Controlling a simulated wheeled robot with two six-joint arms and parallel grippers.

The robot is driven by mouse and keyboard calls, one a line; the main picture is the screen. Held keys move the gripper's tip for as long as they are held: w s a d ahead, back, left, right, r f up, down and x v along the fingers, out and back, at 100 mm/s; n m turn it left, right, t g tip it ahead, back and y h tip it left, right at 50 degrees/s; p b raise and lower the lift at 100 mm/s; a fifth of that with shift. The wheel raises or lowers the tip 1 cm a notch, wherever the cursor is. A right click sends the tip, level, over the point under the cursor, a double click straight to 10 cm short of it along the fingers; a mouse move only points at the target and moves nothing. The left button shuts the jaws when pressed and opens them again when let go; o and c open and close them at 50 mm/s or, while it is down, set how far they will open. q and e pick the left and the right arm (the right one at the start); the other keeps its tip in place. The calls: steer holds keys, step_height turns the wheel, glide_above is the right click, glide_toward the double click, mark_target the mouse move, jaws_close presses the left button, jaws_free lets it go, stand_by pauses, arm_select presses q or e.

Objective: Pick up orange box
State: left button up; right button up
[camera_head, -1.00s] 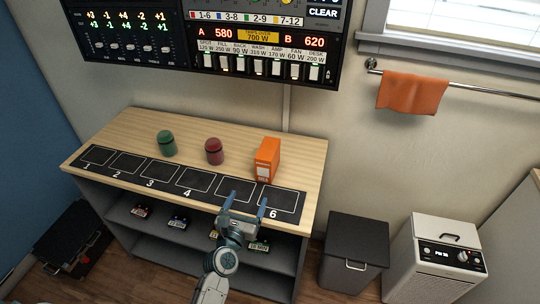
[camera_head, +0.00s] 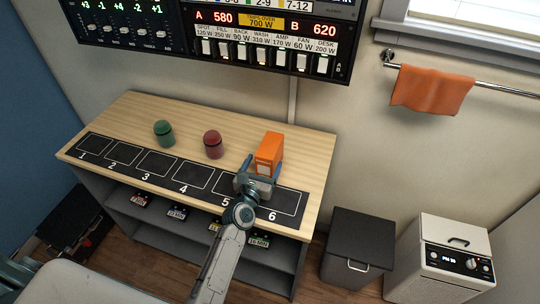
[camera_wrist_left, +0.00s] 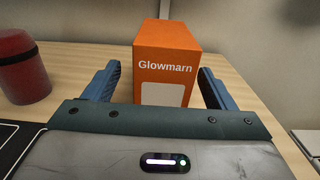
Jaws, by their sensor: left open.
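The orange box (camera_head: 269,150) stands upright on the wooden table top behind the black numbered strip, near slots 5 and 6. In the left wrist view the orange box (camera_wrist_left: 166,62) shows the word "Glowmarn" and a white label, straight ahead of the jaws. My left gripper (camera_head: 262,168) is open, low over the table, with its fingers pointing at the box. In the left wrist view one finger of the left gripper (camera_wrist_left: 157,86) lies on each side of the box's near face. I cannot tell whether they touch it. My right gripper is not seen.
A red canister (camera_head: 213,144) and a green canister (camera_head: 164,133) stand to the left of the box. The black numbered strip (camera_head: 208,196) runs along the table's front edge. A dark bin (camera_head: 357,251) and a white appliance (camera_head: 447,257) stand right of the table.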

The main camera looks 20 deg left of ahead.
arm_select(q)
steer(key=w, duration=0.4)
steer(key=shift+w+d+f, duration=0.25)
steer(key=shift+w, duration=0.35)
steer(key=shift+c, duration=0.7)
steer(key=c, duration=1)
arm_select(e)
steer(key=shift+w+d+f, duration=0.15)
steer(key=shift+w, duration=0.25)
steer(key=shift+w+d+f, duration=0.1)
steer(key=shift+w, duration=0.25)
